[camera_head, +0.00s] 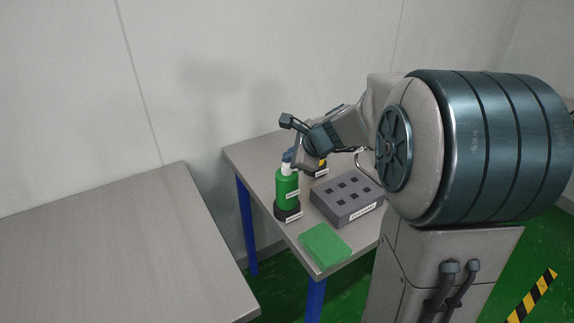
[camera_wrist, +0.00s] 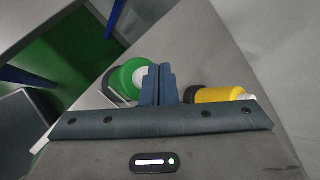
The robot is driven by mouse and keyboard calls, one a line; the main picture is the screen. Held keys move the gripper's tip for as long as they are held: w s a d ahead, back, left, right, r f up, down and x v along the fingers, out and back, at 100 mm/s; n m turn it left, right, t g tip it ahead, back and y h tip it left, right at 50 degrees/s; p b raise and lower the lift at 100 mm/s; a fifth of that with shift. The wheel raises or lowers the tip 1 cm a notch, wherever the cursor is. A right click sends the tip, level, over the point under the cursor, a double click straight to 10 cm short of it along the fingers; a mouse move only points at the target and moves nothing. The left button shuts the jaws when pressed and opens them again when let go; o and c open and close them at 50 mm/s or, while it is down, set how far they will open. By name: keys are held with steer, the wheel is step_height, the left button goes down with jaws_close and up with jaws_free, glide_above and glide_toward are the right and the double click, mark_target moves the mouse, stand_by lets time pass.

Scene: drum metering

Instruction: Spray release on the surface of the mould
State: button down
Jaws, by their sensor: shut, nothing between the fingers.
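A green bottle (camera_head: 287,188) with a white neck stands upright in a dark round holder on the small table. In the wrist view the green bottle (camera_wrist: 125,76) shows from above, its white top partly behind my fingers. My gripper (camera_head: 289,156) is shut and empty, close above the bottle top; I cannot tell if it touches. The shut fingers show side by side in the wrist view (camera_wrist: 158,84). A grey block (camera_head: 352,190) with several square recesses lies right of the bottle, with a white label. No other thing in view looks like the mould.
A yellow bottle (camera_wrist: 220,95) with a black base is right of my fingers. A green pad (camera_head: 325,246) lies at the small table's front corner. A larger bare table (camera_head: 110,240) stands at the left, across a gap. The wall (camera_head: 200,70) is close behind.

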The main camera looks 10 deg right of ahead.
steer(key=shift+f, duration=0.3)
stand_by(0.4)
steer(key=shift+r, duration=0.1)
steer(key=shift+r+p, duration=0.4)
steer(key=shift+r, duration=0.15)
step_height(320, 180, up, 6)
steer(key=p, duration=0.5)
stand_by(2.5)
